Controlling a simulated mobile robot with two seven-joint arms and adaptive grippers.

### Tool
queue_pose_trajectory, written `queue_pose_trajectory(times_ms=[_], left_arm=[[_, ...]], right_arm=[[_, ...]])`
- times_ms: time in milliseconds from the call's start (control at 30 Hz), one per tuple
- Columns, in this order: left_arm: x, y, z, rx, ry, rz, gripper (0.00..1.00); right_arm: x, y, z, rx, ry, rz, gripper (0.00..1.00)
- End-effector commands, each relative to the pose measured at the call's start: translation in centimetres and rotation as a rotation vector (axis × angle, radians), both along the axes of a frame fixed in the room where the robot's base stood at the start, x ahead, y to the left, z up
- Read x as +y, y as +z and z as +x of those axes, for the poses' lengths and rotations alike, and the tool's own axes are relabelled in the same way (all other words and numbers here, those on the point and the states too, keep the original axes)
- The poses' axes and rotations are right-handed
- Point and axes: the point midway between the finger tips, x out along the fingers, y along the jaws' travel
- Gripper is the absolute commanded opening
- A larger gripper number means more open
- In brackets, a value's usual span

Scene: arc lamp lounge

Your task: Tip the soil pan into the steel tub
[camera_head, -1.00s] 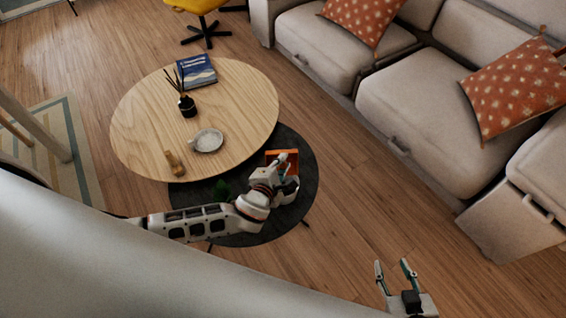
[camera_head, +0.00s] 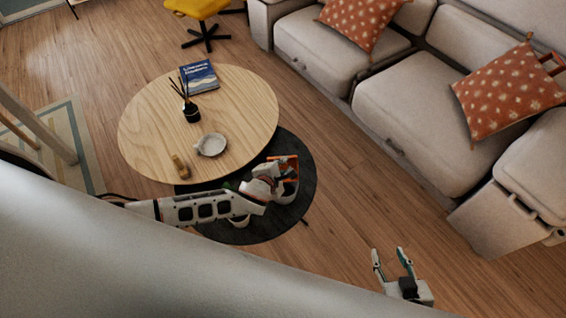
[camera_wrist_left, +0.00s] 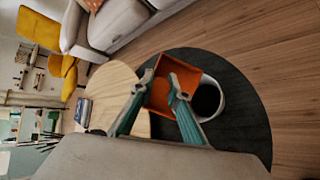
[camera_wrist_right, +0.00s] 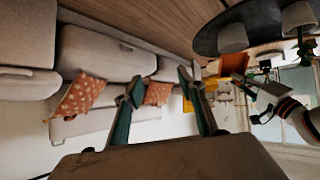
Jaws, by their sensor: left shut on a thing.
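The orange soil pan (camera_head: 292,160) is held by my left gripper (camera_head: 281,171) over the dark round table. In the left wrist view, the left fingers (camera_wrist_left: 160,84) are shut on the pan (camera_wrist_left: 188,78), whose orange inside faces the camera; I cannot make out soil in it. A pale round vessel with a dark inside, seemingly the steel tub (camera_wrist_left: 221,99), stands right beside the pan, partly covered by it and a finger. In the head view its pale side (camera_head: 288,190) shows below the pan. My right gripper (camera_head: 389,252) is open and empty over the floor, away from the table.
The dark low table (camera_head: 310,150) also bears another pale pot (camera_head: 238,221), partly behind my left arm. The wooden table (camera_head: 150,130) beside it holds a book (camera_head: 198,76), a reed diffuser (camera_head: 192,114) and a dish (camera_head: 211,145). A sofa (camera_head: 400,115) stands at right; floor between is clear.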

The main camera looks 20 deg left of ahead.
Motion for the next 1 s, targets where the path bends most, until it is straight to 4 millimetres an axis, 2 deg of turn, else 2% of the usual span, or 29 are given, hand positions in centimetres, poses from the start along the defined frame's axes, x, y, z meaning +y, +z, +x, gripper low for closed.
queue_pose_trajectory(times_ms=[33,300,500,1000], left_arm=[[0.0,0.6,0.1,0.01,0.001,-0.003,0.0],[0.1,1.0,0.1,0.102,0.0,-0.04,0.0],[0.0,0.6,-0.1,0.141,0.001,-0.058,0.0],[0.2,1.5,0.1,0.349,0.001,-0.148,0.0]], right_arm=[[0.0,1.0,0.2,-0.004,0.0,0.0,0.4],[-0.6,4.7,0.5,-0.011,-0.008,-0.008,0.4],[-1.8,4.4,0.2,0.009,-0.026,-0.024,0.4],[-1.4,4.9,-0.1,0.017,-0.024,-0.019,0.4]])
